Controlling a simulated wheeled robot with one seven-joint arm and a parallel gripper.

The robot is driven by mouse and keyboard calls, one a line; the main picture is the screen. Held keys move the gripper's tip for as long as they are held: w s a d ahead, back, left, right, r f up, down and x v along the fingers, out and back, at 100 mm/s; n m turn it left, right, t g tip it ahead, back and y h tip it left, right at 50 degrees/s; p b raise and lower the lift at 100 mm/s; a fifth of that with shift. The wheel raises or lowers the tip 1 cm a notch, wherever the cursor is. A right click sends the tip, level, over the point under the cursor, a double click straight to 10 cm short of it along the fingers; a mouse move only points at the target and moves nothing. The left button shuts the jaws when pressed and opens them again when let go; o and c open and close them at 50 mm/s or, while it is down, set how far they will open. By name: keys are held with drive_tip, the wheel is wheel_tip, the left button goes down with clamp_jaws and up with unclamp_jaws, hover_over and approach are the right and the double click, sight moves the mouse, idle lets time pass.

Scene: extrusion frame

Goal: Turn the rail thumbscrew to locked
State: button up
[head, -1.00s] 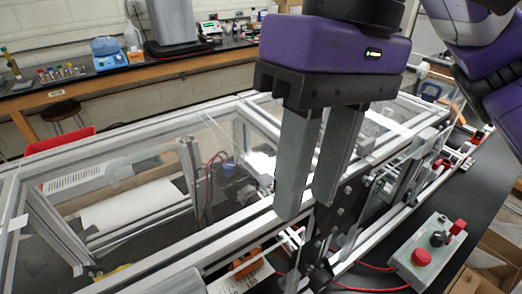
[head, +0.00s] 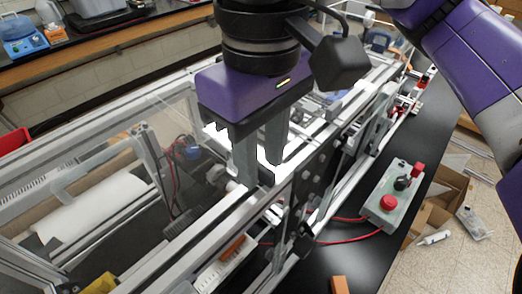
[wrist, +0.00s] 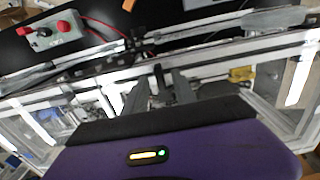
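My gripper (head: 260,172) is over the top rail (head: 210,215) of the aluminium extrusion frame, fingers pointing down. Its two grey fingers are apart, with a visible gap between them. In the wrist view my gripper (wrist: 160,90) also shows its fingers apart. A small dark upright part (wrist: 158,75) shows at the rail between and just beyond the fingertips; it may be the rail thumbscrew, but it is too small to be sure. I cannot tell whether a finger touches it. In the head view no thumbscrew is clearly visible near the fingertips.
Clear panels and crossbars of the frame surround the fingers. A dark plate with round knobs (head: 306,176) stands right of the gripper. A grey control box (head: 391,203) with a red button and a red cable sits on the black bench. An orange block (head: 339,285) lies at the front.

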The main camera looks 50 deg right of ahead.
drive_tip(key=shift+f, duration=0.15)
clamp_jaws()
